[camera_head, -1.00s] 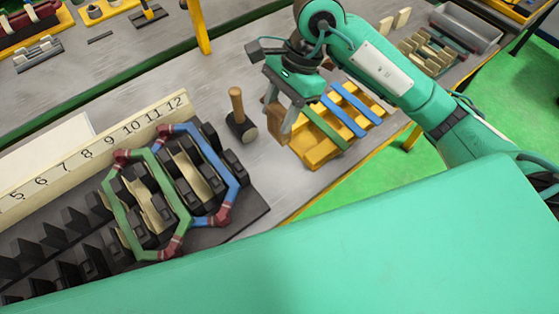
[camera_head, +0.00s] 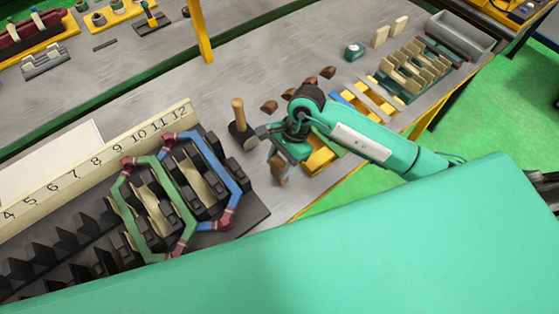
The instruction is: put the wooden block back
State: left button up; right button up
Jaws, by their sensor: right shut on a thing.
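My right gripper (camera_head: 280,178) is shut on a brown wooden block (camera_head: 277,164), which is partly hidden by the fingers. It holds the block between the stator with its coils and the yellow rack, just below the mallet in the picture. Several similar brown wooden pieces (camera_head: 327,72) stand in a row on the grey table behind my right arm. My left gripper is not in view.
A mallet (camera_head: 238,117) stands close to the right gripper. The dark stator (camera_head: 255,212) carries a green coil (camera_head: 122,207) and a blue coil (camera_head: 222,162) beside a numbered strip (camera_head: 90,165). The yellow rack (camera_head: 320,160) is partly hidden by my arm.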

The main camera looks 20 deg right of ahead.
jog(key=shift+f, duration=0.4)
jog(key=shift+f, duration=0.1)
jog(key=shift+f+b, duration=0.15)
jog(key=shift+b, duration=0.15)
jog(key=o, duration=1.3)
